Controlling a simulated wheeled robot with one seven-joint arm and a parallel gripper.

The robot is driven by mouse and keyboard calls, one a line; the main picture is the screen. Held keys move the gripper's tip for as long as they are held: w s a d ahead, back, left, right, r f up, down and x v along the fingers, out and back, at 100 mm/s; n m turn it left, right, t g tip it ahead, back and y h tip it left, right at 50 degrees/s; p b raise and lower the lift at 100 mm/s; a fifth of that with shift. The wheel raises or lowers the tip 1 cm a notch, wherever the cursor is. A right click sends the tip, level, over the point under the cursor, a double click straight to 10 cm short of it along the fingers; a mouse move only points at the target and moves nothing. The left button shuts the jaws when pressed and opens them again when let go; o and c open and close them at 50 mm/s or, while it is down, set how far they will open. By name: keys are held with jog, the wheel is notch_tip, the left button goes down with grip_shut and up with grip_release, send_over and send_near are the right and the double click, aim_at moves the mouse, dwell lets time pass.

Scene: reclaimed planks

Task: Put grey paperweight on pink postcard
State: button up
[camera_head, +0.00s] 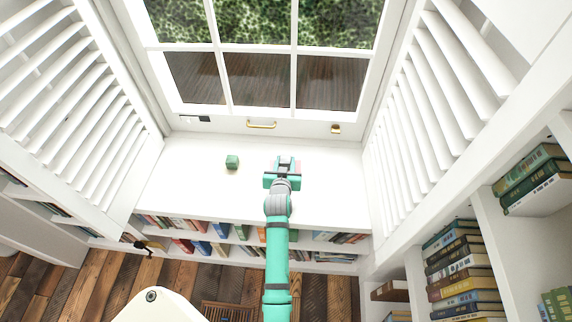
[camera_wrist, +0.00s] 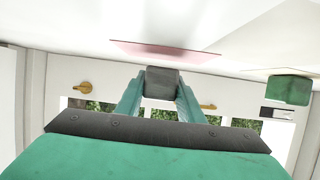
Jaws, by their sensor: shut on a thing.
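My gripper (camera_head: 284,162) reaches over the white window sill and is shut on the grey paperweight. In the wrist view the dark grey, block-like paperweight (camera_wrist: 162,80) sits between the two green fingers. The pink postcard (camera_wrist: 165,50) lies flat on the sill in the wrist view, close to the paperweight. In the head view my gripper covers most of the postcard, with only a little pink showing around it. I cannot tell whether the paperweight touches the postcard.
A green block (camera_head: 232,162) stands on the sill left of my gripper; it also shows in the wrist view (camera_wrist: 290,90). The window with a brass handle (camera_head: 261,125) is behind. White shutters (camera_head: 70,110) flank the sill. Bookshelves run below it.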

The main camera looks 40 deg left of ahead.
jog(key=shift+f, duration=0.55)
jog(key=shift+f, duration=0.2)
jog(key=o, duration=1.2)
jog(key=shift+f, duration=0.1)
jog(key=shift+s+r, duration=0.1)
jog(key=shift+r, duration=0.2)
jog(key=v, duration=1.1)
jog(key=shift+s+d+r, duration=0.15)
jog(key=shift+s+d, duration=0.1)
